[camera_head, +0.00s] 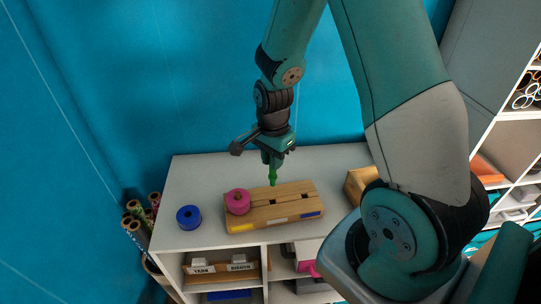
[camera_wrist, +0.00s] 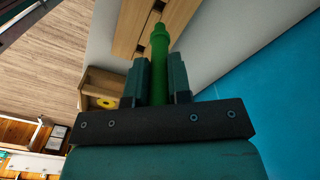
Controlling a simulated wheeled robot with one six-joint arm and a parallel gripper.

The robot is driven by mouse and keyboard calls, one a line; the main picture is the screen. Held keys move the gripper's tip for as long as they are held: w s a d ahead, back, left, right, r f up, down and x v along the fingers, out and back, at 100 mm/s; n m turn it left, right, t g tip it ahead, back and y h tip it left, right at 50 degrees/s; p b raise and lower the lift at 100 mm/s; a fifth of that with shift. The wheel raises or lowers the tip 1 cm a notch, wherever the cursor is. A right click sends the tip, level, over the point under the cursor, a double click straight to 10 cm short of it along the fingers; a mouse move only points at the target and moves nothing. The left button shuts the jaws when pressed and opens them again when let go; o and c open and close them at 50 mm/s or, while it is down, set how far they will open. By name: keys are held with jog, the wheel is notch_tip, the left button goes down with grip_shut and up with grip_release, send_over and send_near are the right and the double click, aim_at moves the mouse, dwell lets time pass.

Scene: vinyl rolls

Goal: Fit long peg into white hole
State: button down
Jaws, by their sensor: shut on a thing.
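My gripper (camera_head: 272,158) is shut on a green peg (camera_head: 272,176), which points down over the wooden block (camera_head: 262,215) on the white cabinet top. The block has dark slots in its top and yellow, white (camera_head: 280,220) and blue marks on its front face. The peg's lower end is near the block's back edge, left of the middle slot; I cannot tell whether it touches. In the wrist view the green peg (camera_wrist: 159,50) sits between both fingers (camera_wrist: 158,82), its narrower tip near the wooden block (camera_wrist: 138,25). The holes are partly hidden there.
A pink roll (camera_head: 237,201) sits at the block's left end. A blue roll (camera_head: 189,217) stands farther left on the cabinet top (camera_head: 200,178). A wooden box (camera_head: 359,184) is at the right, partly behind my arm. A blue wall stands behind.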

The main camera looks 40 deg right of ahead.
aim_at(273, 185)
jog(key=shift+f+b, duration=2.35)
jog(key=shift+f, duration=0.8)
jog(key=shift+s+f+b, duration=0.15)
jog(key=shift+f+b, duration=1.05)
jog(key=shift+f, duration=0.75)
dwell(2.1)
jog(key=shift+c, duration=2.4)
grip_release()
